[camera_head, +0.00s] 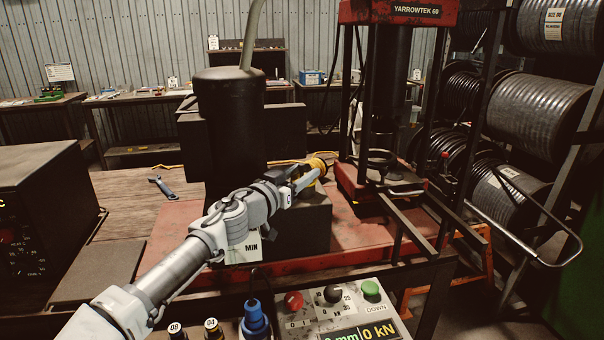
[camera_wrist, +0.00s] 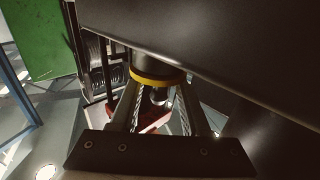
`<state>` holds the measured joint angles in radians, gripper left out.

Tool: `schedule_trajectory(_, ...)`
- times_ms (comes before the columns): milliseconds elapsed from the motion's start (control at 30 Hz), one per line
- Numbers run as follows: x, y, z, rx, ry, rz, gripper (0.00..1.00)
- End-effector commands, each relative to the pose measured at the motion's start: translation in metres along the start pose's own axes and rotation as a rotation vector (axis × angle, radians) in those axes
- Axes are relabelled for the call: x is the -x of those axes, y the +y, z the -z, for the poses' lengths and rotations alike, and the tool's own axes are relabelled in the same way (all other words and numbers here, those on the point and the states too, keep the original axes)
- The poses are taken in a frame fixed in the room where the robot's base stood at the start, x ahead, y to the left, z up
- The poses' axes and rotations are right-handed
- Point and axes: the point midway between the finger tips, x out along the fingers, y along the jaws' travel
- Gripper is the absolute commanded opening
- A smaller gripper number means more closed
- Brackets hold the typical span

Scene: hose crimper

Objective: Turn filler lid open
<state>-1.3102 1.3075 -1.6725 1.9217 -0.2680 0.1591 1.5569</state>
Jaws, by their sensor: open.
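The filler lid (camera_head: 318,164) shows as a small yellow-edged round piece at the top of the dark tank block (camera_head: 300,228). In the wrist view a yellow ring (camera_wrist: 158,79) sits under a dark round neck, between the ends of my fingers. My gripper (camera_head: 307,180) is open, with its fingertips at the lid. In the wrist view my gripper (camera_wrist: 160,92) has one finger on each side of the ring. I cannot tell whether the fingers touch it. The lid is partly hidden by my fingers in the head view.
A tall black cylinder (camera_head: 230,120) with a hose stands left of the lid. The red press frame (camera_head: 355,185) stands close on the right. A control panel (camera_head: 340,312) with buttons is in front. A blue wrench (camera_head: 161,186) lies on the wooden bench at the left.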

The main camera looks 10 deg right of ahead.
Motion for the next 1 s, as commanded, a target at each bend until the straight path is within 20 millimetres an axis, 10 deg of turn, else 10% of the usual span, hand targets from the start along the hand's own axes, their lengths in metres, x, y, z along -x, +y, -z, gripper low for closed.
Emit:
schedule_trajectory(300,0.0003,0.0002,0.0001,0.0,0.0,-0.001,0.0)
schedule_trajectory(1000,0.0066,0.0025,-0.0043,-0.005,-0.002,0.15,0.0)
